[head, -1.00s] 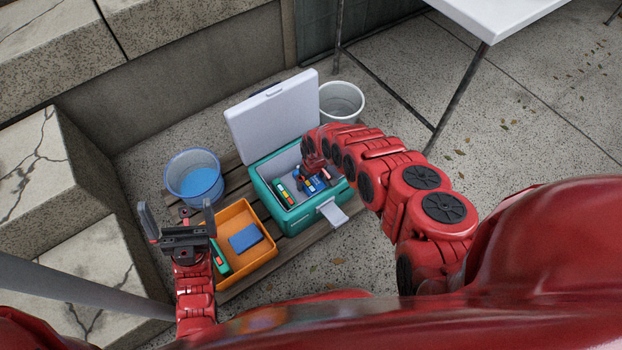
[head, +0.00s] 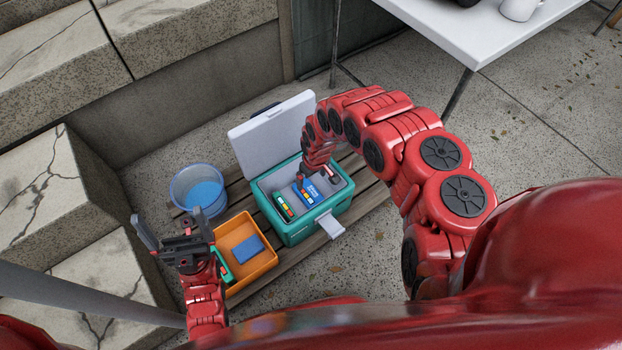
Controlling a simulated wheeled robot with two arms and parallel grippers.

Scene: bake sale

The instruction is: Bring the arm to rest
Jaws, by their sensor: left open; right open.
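My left gripper (head: 174,229) is open and empty, in front of the orange tray's left side. My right arm arches in from the right, and my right gripper (head: 303,187) points down over the open teal cooler (head: 290,233). Its jaws are small and partly hidden by the wrist, and I cannot make out the gap between them. Inside the cooler lie a blue pack (head: 311,195) close below the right gripper and a green pack with coloured marks (head: 284,207).
An orange tray (head: 265,264) holds a blue block (head: 248,248) and a green item partly behind my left gripper. A blue-rimmed bucket (head: 198,190) stands behind it. All rest on or near a wooden pallet (head: 368,199). A white table (head: 480,30) is at upper right; stone steps (head: 75,200) are left.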

